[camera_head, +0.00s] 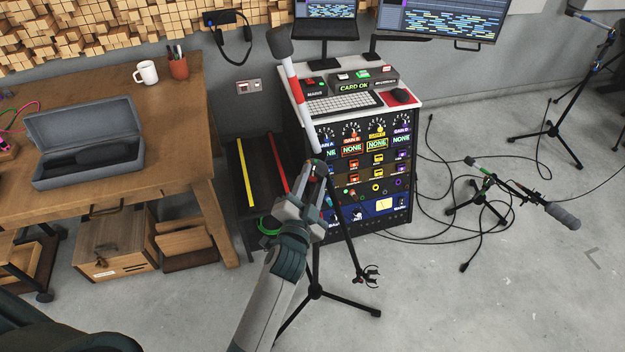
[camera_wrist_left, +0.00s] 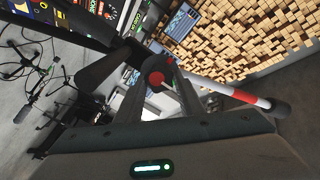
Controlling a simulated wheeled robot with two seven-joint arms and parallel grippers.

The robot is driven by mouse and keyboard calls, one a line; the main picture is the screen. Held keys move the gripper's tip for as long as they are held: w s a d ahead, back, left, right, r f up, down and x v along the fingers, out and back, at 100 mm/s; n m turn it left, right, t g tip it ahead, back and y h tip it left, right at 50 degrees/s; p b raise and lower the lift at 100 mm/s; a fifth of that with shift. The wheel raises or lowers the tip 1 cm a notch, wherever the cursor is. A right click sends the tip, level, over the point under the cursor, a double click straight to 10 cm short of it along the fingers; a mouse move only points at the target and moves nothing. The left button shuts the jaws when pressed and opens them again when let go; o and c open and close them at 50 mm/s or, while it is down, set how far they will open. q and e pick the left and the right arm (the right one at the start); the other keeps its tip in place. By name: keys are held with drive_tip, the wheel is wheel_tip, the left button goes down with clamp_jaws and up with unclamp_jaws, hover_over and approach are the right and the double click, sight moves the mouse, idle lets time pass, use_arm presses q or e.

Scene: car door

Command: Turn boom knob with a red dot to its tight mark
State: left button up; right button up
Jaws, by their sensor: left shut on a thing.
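A microphone stand stands in the middle of the head view, with a red-and-white boom (camera_head: 293,85) rising to a dark end piece. The boom (camera_wrist_left: 235,93) also crosses the right side of the left wrist view. The boom knob with a red dot (camera_wrist_left: 157,79) shows between the fingers of my left gripper (camera_wrist_left: 165,90). In the head view my left gripper (camera_head: 315,175) is at the joint where the boom meets the stand, shut on the knob and covering most of it. The tight mark cannot be made out. My right gripper is not in view.
A rack cabinet (camera_head: 362,217) with knobs and displays stands close behind the stand. The stand's tripod base (camera_head: 316,292) spreads on the floor. A wooden table (camera_head: 170,155) with an open case (camera_head: 85,140) is at left.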

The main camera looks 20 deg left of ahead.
use_arm(q)
drive_tip(key=o, duration=1.1)
drive_tip(key=shift+s, duration=0.1)
drive_tip(key=shift+s+f, duration=0.1)
drive_tip(key=shift+s, duration=0.4)
drive_tip(key=shift+s+d+b, duration=0.2)
drive_tip(key=shift+s+b, duration=0.6)
drive_tip(key=shift+s, duration=1.9)
drive_tip(key=shift+s+d+b, duration=0.2)
drive_tip(key=shift+s+b, duration=0.6)
drive_tip(key=shift+s, duration=1.85)
drive_tip(key=shift+s+d+b, duration=0.2)
drive_tip(key=shift+s+b, duration=0.6)
drive_tip(key=shift+s, duration=1.9)
